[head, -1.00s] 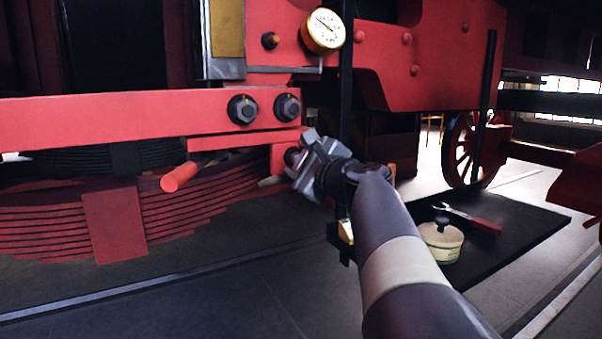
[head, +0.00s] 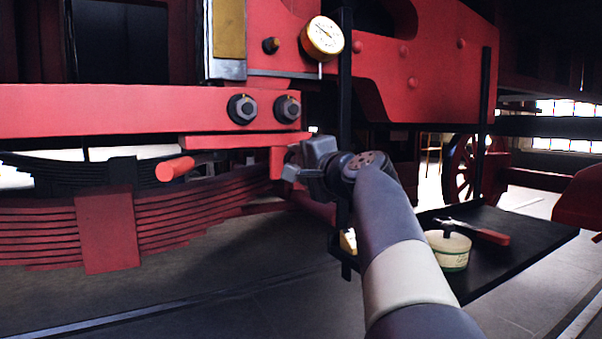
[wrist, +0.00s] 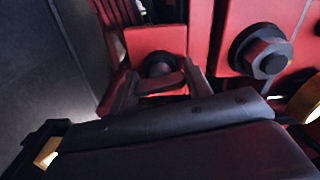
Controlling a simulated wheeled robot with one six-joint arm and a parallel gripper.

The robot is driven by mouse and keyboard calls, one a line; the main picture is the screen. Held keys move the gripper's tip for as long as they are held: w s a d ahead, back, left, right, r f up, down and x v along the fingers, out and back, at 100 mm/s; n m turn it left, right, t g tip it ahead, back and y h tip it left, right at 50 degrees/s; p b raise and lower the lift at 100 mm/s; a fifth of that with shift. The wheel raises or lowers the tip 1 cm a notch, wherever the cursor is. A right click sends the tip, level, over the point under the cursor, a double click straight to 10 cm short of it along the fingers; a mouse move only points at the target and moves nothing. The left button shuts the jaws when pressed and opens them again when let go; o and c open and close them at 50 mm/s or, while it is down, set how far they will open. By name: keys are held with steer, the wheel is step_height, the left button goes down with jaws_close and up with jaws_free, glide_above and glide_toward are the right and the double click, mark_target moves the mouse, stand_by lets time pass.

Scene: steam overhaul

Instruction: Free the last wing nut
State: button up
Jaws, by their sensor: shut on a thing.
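My gripper (head: 291,164) is at the small red bracket below the two large hex bolts, at the right end of the red beam.
Hex bolts (head: 242,109) sit just above my gripper; one also shows in the wrist view (wrist: 268,58). A gauge (head: 322,38) is higher up. A black tray (head: 520,240) at right bears a pale tub (head: 449,252) and a red-handled tool (head: 490,236).

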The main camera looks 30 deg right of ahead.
steer(key=shift+f+n+b, duration=0.25)
steer(key=shift+n+b, duration=0.05)
steer(key=shift+n, duration=0.2)
steer(key=shift+r, duration=0.1)
steer(key=o, duration=1)
steer(key=s, duration=1)
steer(key=shift+s+d, duration=0.15)
steer(key=shift+s, duration=0.25)
steer(key=shift+w, duration=0.1)
